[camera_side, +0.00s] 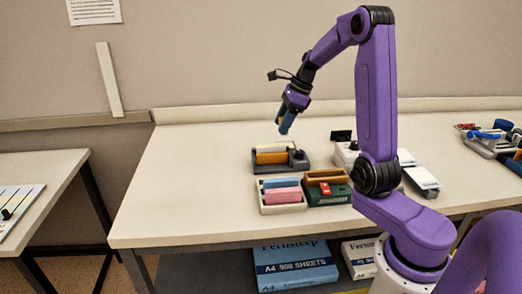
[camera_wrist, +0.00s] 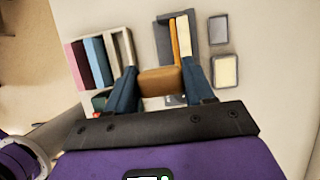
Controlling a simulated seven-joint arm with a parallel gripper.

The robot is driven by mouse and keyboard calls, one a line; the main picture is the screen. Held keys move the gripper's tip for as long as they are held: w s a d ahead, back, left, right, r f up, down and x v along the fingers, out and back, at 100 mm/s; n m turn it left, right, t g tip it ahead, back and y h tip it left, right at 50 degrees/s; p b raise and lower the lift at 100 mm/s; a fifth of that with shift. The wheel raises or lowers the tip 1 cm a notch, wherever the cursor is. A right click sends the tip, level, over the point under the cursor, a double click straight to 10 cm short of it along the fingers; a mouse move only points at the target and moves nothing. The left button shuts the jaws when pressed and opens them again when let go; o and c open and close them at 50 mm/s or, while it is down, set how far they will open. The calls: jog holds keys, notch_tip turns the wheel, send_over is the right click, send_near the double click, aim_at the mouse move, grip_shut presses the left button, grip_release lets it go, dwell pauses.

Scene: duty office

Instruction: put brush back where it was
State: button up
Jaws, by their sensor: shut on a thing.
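My gripper (camera_side: 287,122) is in the air above the table, over the area of the dark grey holder. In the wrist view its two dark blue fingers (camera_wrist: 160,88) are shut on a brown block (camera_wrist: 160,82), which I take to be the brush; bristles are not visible. In the side view the held piece is small and mostly hidden by the fingers. The dark grey holder (camera_side: 297,164) stands on the table below, with an orange-yellow bar (camera_side: 270,158) in it. It also shows in the wrist view (camera_wrist: 164,38), partly behind the held block.
A cream tray (camera_side: 264,208) with blue and pink blocks stands in front of the holder, beside a green box (camera_side: 340,198) with a red piece. White and dark items stand right of the holder. The table (camera_side: 190,170) is clear to the left.

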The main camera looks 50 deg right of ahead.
jog(key=w+d+f, duration=0.1)
jog(key=w+f, duration=0.2)
jog(key=w, duration=0.1)
jog(key=w+d+f, duration=0.2)
jog(key=w+f, duration=0.1)
jog(key=w, duration=0.1)
jog(key=w+d+f, duration=0.2)
jog(key=w+f, duration=0.1)
jog(key=w, duration=0.1)
jog(key=shift+w+f, duration=0.4)
jog(key=shift+f, duration=1.55)
jog(key=shift+f, duration=0.3)
jog(key=o, duration=0.9)
jog(key=shift+o, duration=0.2)
